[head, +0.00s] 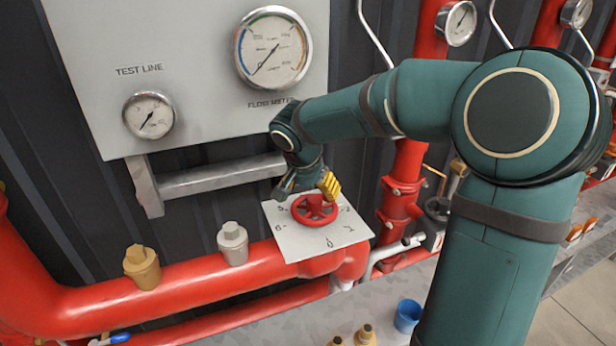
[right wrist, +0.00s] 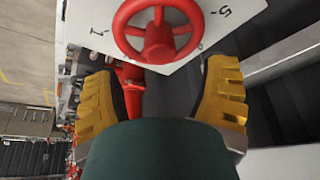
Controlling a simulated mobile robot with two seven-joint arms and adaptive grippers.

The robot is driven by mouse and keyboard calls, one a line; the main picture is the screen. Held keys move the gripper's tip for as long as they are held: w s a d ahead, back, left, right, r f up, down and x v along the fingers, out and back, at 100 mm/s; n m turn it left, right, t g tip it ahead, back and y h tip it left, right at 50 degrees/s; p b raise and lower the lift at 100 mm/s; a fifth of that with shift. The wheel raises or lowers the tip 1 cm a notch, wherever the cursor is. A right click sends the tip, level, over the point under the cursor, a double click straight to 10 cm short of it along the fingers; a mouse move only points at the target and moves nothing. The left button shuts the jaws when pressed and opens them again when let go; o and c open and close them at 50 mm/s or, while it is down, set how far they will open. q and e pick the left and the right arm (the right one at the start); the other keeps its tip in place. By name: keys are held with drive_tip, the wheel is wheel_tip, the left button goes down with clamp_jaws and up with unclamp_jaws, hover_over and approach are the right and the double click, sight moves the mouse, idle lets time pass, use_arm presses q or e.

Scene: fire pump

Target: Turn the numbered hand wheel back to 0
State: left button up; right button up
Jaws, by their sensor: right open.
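The red hand wheel (head: 314,211) sits on a white plate (head: 290,243) with numbers around it, on top of the red pipe. My right gripper (head: 318,187) is just above and behind the wheel in the head view, with a yellow finger near its rim. In the right wrist view the wheel (right wrist: 157,30) is upper centre, beyond the two yellow fingers (right wrist: 162,90), which are wide apart with nothing between them. Numbers such as 5 and 1 show on the plate there. I cannot make out a pointer on the wheel. My left gripper is out of view.
A panel (head: 200,60) with a large flow meter gauge (head: 272,48) and a small test line gauge (head: 148,115) stands behind. A grey bar (head: 222,176) runs below it. Brass (head: 142,267) and silver (head: 232,243) fittings stand on the red pipe (head: 190,290). A blue cup (head: 407,315) is below.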

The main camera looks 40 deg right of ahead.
sight(314, 199)
drive_tip(key=shift+x, duration=2.7)
clamp_jaws()
drive_tip(key=shift+b, duration=0.3)
